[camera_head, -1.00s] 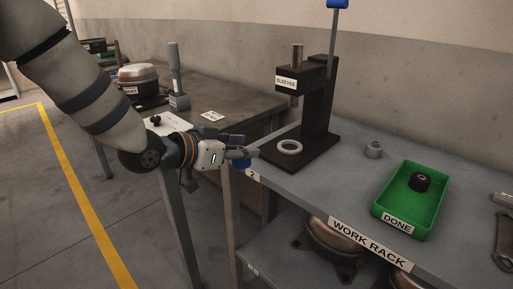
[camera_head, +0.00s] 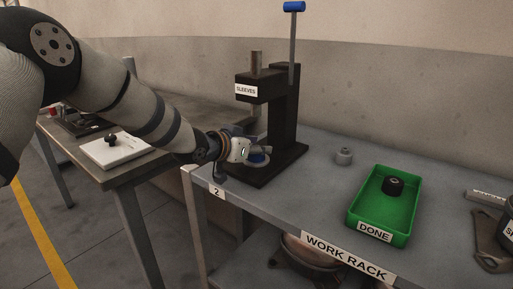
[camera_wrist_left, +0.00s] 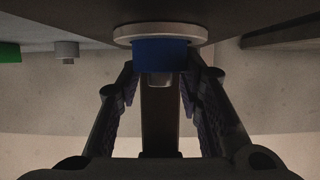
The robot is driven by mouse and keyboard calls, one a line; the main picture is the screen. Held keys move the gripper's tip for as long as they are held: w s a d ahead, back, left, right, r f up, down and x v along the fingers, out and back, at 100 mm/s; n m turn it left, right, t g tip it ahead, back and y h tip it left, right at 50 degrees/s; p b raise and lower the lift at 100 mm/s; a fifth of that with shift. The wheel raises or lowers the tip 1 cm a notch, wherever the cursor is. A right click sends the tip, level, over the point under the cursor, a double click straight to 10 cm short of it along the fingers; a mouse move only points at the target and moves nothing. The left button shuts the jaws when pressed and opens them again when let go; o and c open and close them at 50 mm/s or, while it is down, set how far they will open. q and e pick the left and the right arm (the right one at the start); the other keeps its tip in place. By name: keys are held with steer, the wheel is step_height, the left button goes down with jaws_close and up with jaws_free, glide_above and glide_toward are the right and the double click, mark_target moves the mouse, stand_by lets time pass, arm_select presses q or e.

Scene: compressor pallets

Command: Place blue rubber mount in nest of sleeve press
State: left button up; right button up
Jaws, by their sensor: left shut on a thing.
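The sleeve press (camera_head: 285,120) is black with a SLEEVES label and a blue-tipped lever. It stands on the work rack. The pale ring nest (camera_head: 268,163) lies on its base under the ram. The blue rubber mount (camera_head: 258,157) is at the ring, partly hidden by my left gripper (camera_head: 254,152). In the left wrist view, which is upside down, the blue mount (camera_wrist_left: 160,55) sits between the fingertips, against the pale ring (camera_wrist_left: 125,33), with a metal stud showing. My left gripper is shut on it. I cannot tell how deep it sits. My right gripper is not seen.
A green DONE tray (camera_head: 352,215) holding a black mount (camera_head: 393,186) stands to the right on the work rack (camera_head: 300,205). Another table (camera_head: 150,165) is at left.

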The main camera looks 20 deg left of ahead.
arm_select(q)
steer(key=shift+r, duration=0.2)
steer(key=shift+f, duration=0.15)
steer(key=o, duration=1.1)
steer(key=shift+o, duration=0.2)
steer(key=p+v, duration=0.2)
steer(key=v, duration=1)
steer(key=shift+p, duration=0.4)
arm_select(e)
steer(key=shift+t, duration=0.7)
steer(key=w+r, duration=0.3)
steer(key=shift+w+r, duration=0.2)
